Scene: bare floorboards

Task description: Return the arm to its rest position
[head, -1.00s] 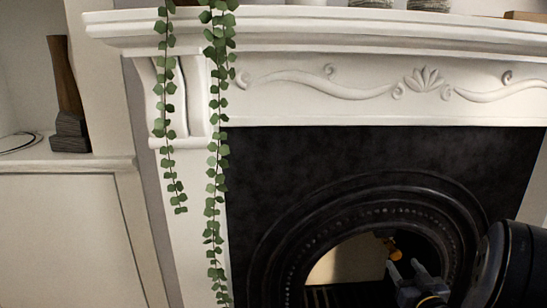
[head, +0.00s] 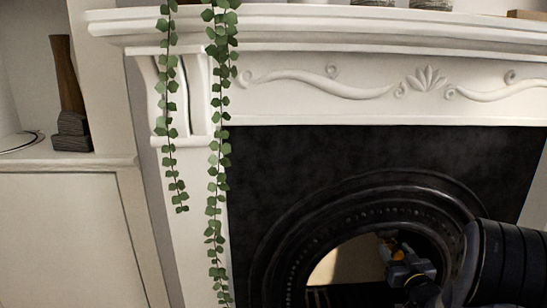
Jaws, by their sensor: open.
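My gripper (head: 393,252) is at the lower right of the head view, in front of the dark arched opening of the fireplace (head: 300,165). Its jaws are open, and they look small and dark against the opening. My black arm comes in from the right edge and hides part of the arch.
A white carved mantel (head: 330,40) runs across the top, with pots partly cut off above. Green trailing vines (head: 217,160) hang down at its left. A wooden vase (head: 68,95) and a plate (head: 20,142) stand on a white cabinet (head: 60,185) at the left.

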